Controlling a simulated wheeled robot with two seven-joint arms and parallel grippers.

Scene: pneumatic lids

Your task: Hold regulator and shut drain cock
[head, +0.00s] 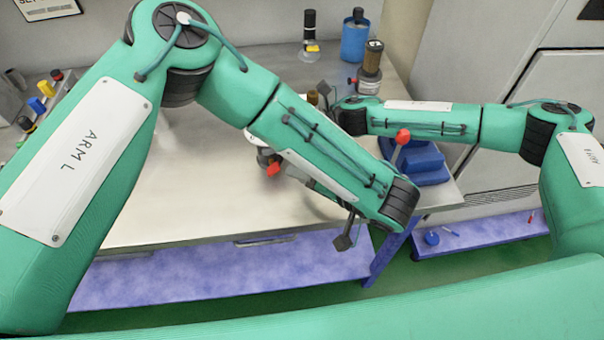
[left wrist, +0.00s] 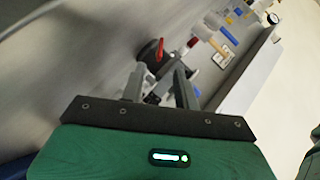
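A grey and white fitting with a red lever (head: 272,168) shows on the bench, mostly hidden behind my left forearm. A brown cylindrical unit with a dark cap (head: 372,58) stands at the back right; I cannot tell which is the regulator. My left gripper (head: 345,238) shows only in part under the left wrist. In the left wrist view its two fingers (left wrist: 158,76) are apart, with a dark fitting beyond them and a red lever (left wrist: 160,49) past the tips. I see no grip on anything.
A blue canister (head: 355,38) and a dark bottle (head: 309,32) stand at the bench's back. A red-knobbed lever (head: 403,136) rises near a blue block (head: 425,160) on the right. The left middle of the bench (head: 190,190) is clear.

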